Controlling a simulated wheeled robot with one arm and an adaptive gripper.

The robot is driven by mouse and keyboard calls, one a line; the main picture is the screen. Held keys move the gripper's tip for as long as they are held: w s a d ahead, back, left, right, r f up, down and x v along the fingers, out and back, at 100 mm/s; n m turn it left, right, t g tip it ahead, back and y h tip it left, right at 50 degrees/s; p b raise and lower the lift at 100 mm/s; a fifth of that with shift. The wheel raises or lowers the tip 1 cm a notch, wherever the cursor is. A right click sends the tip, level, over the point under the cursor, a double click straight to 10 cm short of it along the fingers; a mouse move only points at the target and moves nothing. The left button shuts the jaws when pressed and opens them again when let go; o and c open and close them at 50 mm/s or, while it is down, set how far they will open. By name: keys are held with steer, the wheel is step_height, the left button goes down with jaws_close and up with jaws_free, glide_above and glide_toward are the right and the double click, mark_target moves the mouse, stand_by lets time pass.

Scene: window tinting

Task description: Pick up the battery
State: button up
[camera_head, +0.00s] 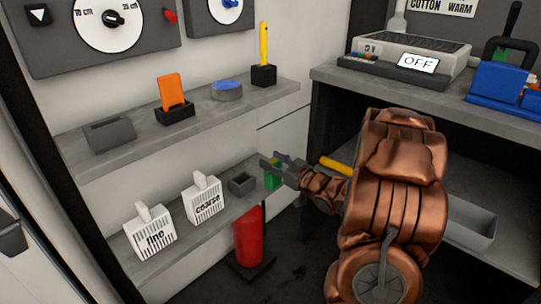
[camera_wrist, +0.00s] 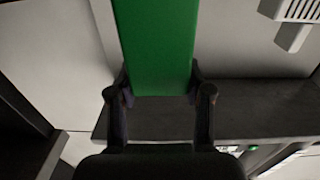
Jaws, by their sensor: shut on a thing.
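The battery looks to be the green block (camera_head: 272,179) at the right end of the lower left shelf in the head view. My gripper (camera_head: 272,163) is shut on it, with the fingers at its upper part. In the wrist view the green block (camera_wrist: 155,45) fills the space between the two fingers of my gripper (camera_wrist: 160,88). The block is beside a small empty grey holder (camera_head: 242,183) on the shelf. I cannot tell whether the block touches the shelf.
The upper shelf (camera_head: 205,108) holds an orange item (camera_head: 172,90) and a yellow tool (camera_head: 264,44). A workbench (camera_head: 385,85) is at right.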

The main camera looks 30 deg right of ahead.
steer(key=shift+s+a+r, duration=0.1)
steer(key=shift+s+a, duration=0.2)
steer(key=shift+s, duration=0.4)
steer(key=shift+s+a+r+b, duration=0.1)
steer(key=shift+s+a+b, duration=0.2)
steer(key=shift+s+b, duration=0.55)
steer(key=shift+s+a+b, duration=0.3)
steer(key=shift+s+b, duration=0.05)
steer(key=shift+b, duration=0.9)
